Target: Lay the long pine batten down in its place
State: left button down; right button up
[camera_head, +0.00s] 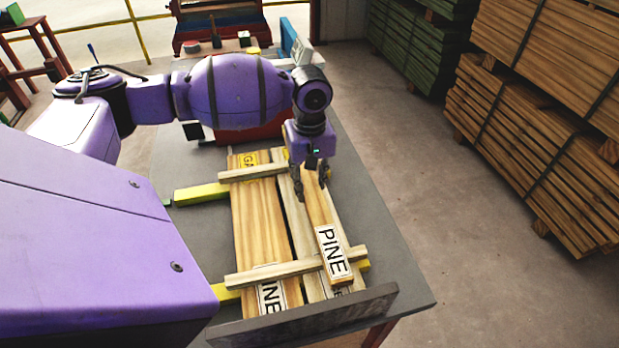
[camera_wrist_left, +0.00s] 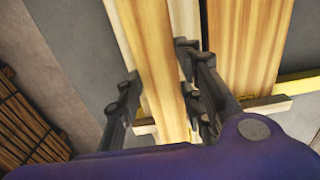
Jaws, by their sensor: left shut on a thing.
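The long pine batten (camera_head: 321,222) carries a white PINE label at its near end. My left gripper (camera_head: 312,182) points down and is shut on it toward its far part. The batten runs lengthwise along the right side of the board stack, its near end over the near pale cross strip (camera_head: 285,269). I cannot tell whether it touches the strip. In the left wrist view the batten (camera_wrist_left: 150,50) passes between the fingers (camera_wrist_left: 160,100). Below lie a wide pine board (camera_head: 258,215) and a narrower board (camera_head: 294,220). My right gripper is not in view.
A far cross strip (camera_head: 250,173) spans the boards. Yellow bearers (camera_head: 201,194) stick out at the left. A dark upright plate (camera_head: 310,314) stands at the table's near edge. The grey table (camera_head: 375,235) is bare to the right. Timber stacks (camera_head: 530,140) stand beyond the floor.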

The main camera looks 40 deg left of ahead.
aim_at(310, 185)
pick_arm(q)
jog(key=shift+f, duration=0.3)
jog(key=c, duration=1.2)
grip_release()
jog(key=shift+a+r, duration=0.1)
jog(key=shift+r, duration=0.25)
notch_tip(310, 185, up, 12)
jog(key=shift+r+p, duration=0.2)
jog(key=shift+p, duration=0.2)
